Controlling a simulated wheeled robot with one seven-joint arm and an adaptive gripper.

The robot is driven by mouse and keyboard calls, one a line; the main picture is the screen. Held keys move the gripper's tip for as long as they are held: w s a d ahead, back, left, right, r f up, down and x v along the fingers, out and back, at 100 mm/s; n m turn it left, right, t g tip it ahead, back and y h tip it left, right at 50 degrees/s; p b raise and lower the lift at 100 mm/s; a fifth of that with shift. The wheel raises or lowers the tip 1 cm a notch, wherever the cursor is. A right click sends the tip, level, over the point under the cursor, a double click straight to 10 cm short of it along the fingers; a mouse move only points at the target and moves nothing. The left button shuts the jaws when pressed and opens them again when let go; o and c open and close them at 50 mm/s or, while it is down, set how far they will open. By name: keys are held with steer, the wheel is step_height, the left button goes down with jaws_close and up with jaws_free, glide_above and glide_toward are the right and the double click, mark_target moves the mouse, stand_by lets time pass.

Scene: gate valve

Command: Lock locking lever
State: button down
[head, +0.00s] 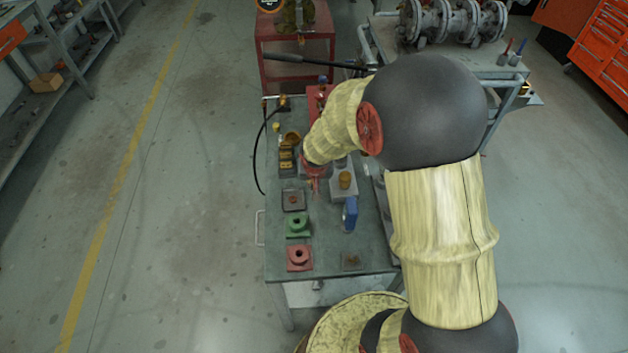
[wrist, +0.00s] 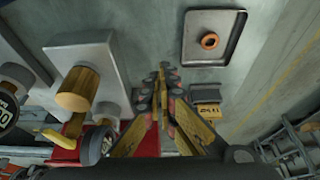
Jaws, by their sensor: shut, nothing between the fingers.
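My gripper (wrist: 166,78) points up in the middle of the wrist view, its yellow-and-dark fingers together with nothing between them. Left of it, a yellow lever-like piece (wrist: 53,138) stands out near a red body (wrist: 70,155); I cannot tell for sure whether this is the locking lever. No contact between gripper and lever shows.
The bench (head: 325,255) carries a green block (head: 299,227), a red block (head: 299,257) and a blue upright piece (head: 350,213). A grey block with a brass cylinder (wrist: 77,90) stands left of the fingers. A tray with an orange ring (wrist: 212,50) lies beyond.

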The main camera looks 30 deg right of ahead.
steer(key=shift+w+d+f, duration=0.1)
steer(key=shift+w+d, duration=0.2)
steer(key=shift+w, duration=0.35)
steer(key=shift+w+d+f, duration=0.15)
steer(key=shift+w+d, duration=0.1)
steer(key=shift+w, duration=0.4)
steer(key=shift+w+d+f, duration=0.1)
steer(key=shift+w+d, duration=0.2)
steer(key=shift+w, duration=0.35)
steer(key=shift+w, duration=0.1)
